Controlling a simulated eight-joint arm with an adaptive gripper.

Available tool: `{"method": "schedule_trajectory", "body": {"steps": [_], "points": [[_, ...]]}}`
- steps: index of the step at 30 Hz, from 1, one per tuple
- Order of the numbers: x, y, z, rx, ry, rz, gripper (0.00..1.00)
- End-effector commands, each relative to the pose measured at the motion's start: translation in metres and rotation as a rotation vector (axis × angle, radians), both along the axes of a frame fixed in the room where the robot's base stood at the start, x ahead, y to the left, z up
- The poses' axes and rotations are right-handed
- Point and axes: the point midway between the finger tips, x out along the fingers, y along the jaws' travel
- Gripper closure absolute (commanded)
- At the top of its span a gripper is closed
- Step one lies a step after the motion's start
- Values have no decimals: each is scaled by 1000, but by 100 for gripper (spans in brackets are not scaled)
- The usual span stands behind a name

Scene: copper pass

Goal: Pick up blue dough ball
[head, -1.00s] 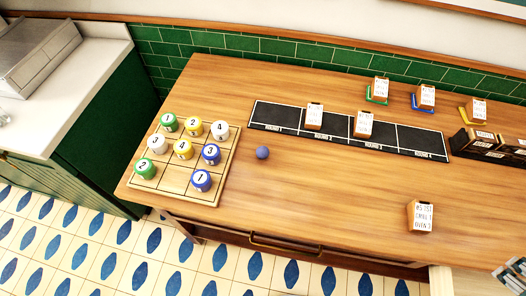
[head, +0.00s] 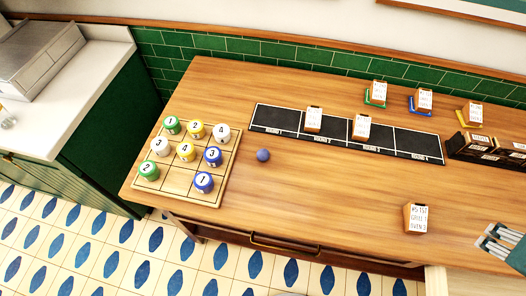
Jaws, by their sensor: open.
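The blue dough ball (head: 263,155) sits on the wooden counter (head: 310,195), just right of the wooden grid board and below the left end of the black strip. It is small, round and stands clear of other things. My gripper (head: 490,243) shows at the lower right edge of the head view, partly cut off by the frame. It is open, with nothing seen between its fingers, and is far to the right of the ball.
The grid board (head: 177,187) holds several numbered white, green, yellow and blue pots. A black strip (head: 345,132) marked with rounds carries two card holders. Another card holder (head: 416,218) stands at the front right. Dark boxes (head: 485,147) stand at right. The counter's middle is clear.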

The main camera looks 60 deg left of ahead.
Motion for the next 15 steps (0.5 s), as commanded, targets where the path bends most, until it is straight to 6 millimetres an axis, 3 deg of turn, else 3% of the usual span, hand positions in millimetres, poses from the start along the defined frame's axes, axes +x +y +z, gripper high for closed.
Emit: {"method": "schedule_trajectory", "body": {"steps": [15], "points": [[36, 110, 19, -95, 60, 339, 60]]}}
